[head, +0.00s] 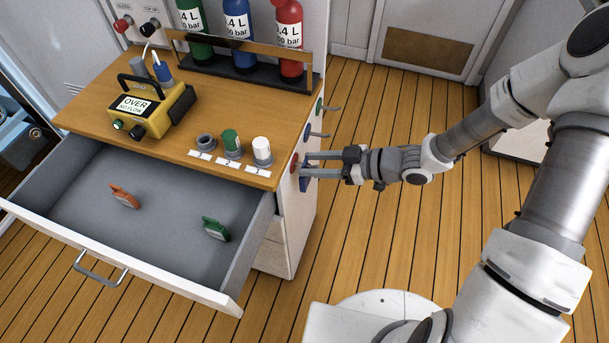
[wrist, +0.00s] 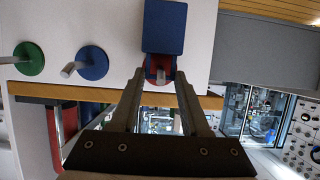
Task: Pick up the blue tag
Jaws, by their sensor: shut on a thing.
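The blue tag (head: 304,183) hangs at the red hook disc (head: 293,163) on the side of the cabinet, partly hidden by my gripper in the head view. In the wrist view the blue tag (wrist: 164,27) is a blue block at the top centre, with its narrower end towards my fingers. My gripper (head: 305,163) reaches in from the right, level with the red disc. In the wrist view my gripper (wrist: 160,74) is shut on the tag's narrow end, in front of the red disc (wrist: 152,68). Whether the tag is still on its peg is hard to tell.
Green (wrist: 29,58) and blue (wrist: 92,62) discs with pegs sit beside the red one. An open drawer (head: 80,195) holds an orange tag (head: 124,196) and a green tag (head: 215,229). A yellow device (head: 150,107) and bottles stand on the wooden top.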

